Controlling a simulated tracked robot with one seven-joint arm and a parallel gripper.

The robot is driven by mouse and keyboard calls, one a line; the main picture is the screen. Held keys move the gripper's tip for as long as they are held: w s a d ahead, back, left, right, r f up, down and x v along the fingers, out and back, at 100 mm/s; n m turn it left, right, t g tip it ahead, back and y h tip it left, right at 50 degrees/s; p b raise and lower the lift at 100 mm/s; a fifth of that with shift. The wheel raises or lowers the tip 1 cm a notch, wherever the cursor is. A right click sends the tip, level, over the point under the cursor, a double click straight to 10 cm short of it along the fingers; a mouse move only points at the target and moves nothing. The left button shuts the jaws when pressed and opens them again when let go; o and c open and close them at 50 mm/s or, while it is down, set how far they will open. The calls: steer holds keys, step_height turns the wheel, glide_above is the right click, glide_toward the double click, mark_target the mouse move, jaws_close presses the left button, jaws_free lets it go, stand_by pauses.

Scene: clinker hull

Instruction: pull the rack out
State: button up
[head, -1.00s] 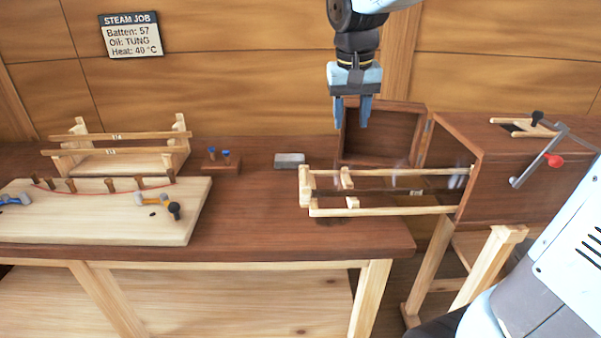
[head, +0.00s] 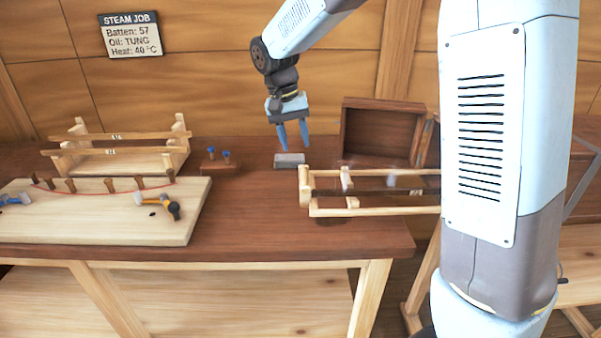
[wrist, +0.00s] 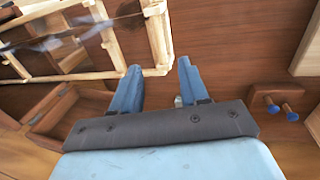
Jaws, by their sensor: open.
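The rack (head: 380,211) is a pale wooden frame standing far out of the steam box over the right part of the bench. Its end bar (head: 305,188) faces left. My gripper (head: 295,146) is open and empty, pointing down above the bench, up and left of the rack's end. In the wrist view the gripper (wrist: 158,68) shows both fingers apart, with the rack (wrist: 157,35) beyond them at upper left. The steam box's open door (head: 378,132) stands behind the rack. My arm hides most of the box and the rack's right end.
A grey block (head: 289,160) lies on the bench just below my gripper. A small holder with blue-topped pegs (head: 220,164) stands left of it. A pale bending board (head: 90,225) and a wooden stand (head: 125,163) fill the left. Bare bench (head: 260,220) lies between board and rack.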

mark_target(304, 177)
steer(key=f, duration=0.3)
steer(key=d+f, duration=0.1)
steer(key=f, duration=0.2)
steer(key=d+f, duration=0.1)
steer(key=f, duration=0.3)
steer(key=shift+f, duration=0.1)
steer(key=shift+c, duration=0.3)
jaws_close()
